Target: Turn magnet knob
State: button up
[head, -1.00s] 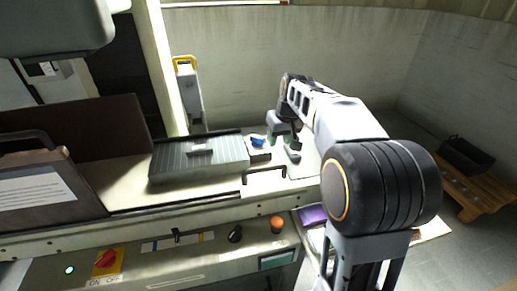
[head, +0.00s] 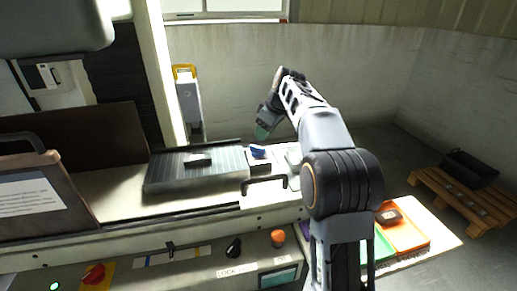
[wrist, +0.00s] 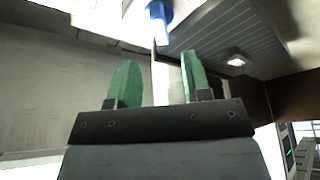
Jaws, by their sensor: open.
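The magnet block (head: 165,178) is a grey ribbed slab on the machine's bed in the head view. A small blue knob (head: 258,151) sits at its right end, on a pale block. My gripper (head: 263,131) hangs just above and behind the knob, with its green fingertips pointing down. In the wrist view, my gripper (wrist: 154,75) is open with nothing between its two green fingers. There the blue knob (wrist: 158,14) is beyond the fingertips, near the top edge and partly cut off. The ribbed magnet block (wrist: 225,38) lies to the right. No contact shows.
A black handle (head: 264,181) stands on the bed's front edge. The front panel has a red switch (head: 95,276), a black knob (head: 233,248) and an orange button (head: 278,237). Green and orange trays (head: 408,235) are at the right. A yellow-handled post (head: 188,95) stands behind.

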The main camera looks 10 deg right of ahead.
aim_at(257, 146)
jog(key=b+x, duration=0.1)
jog(key=x, duration=0.6)
jog(key=shift+f, duration=0.15)
grip_shut()
